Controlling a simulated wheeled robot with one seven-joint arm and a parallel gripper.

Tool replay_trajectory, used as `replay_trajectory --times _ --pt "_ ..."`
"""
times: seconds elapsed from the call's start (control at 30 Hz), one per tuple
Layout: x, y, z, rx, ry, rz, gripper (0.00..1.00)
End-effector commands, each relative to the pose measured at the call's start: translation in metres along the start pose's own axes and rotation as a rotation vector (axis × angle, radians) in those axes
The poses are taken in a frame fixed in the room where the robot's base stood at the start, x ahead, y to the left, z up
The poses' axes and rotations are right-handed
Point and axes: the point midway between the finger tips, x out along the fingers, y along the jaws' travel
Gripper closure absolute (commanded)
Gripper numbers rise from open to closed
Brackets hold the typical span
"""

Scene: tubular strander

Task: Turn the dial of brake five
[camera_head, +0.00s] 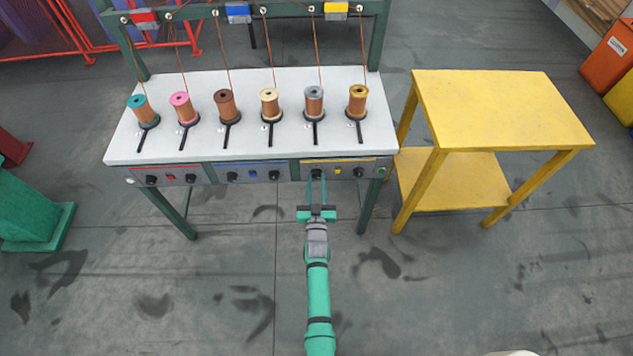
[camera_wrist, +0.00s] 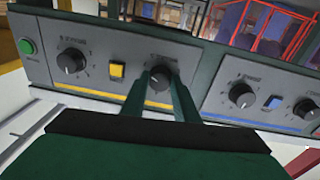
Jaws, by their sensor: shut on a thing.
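My gripper (camera_head: 317,180) reaches the front panel of the white-topped bench from below. It is shut on a black dial, the left one in the yellow section in the head view, which I take as the dial of brake five. In the wrist view, the dial (camera_wrist: 159,82) shows between the two green fingers, with parts of its edge hidden by them. The other yellow-section dial (camera_head: 358,172) is free, and it also shows in the wrist view (camera_wrist: 70,61). A yellow button (camera_head: 338,171) sits between these two dials.
The blue section with its dials (camera_head: 232,176) and the red section with its dials (camera_head: 151,180) lie further left on the panel. A green button (camera_head: 383,172) is at the panel's right end. A yellow table (camera_head: 500,105) stands close on the right. The floor in front is clear.

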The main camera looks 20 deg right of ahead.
Motion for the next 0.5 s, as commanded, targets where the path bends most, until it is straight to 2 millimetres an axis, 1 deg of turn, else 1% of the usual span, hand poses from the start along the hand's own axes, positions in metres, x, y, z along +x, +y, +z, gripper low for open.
replay_trajectory --times 0.17,0.2,0.27,0.3,0.5 --pt "0.0007 0.0005 -0.0013 0.001 0.002 0.001 0.95" --pt "0.0007 0.0006 -0.0012 0.001 0.002 0.001 0.71" --pt "0.0007 0.0006 -0.0012 0.0 0.002 0.001 0.56" --pt "0.0007 0.0005 -0.0011 0.0 0.002 0.001 0.54" --pt "0.0003 0.0004 -0.0005 -0.001 0.001 0.001 0.54"
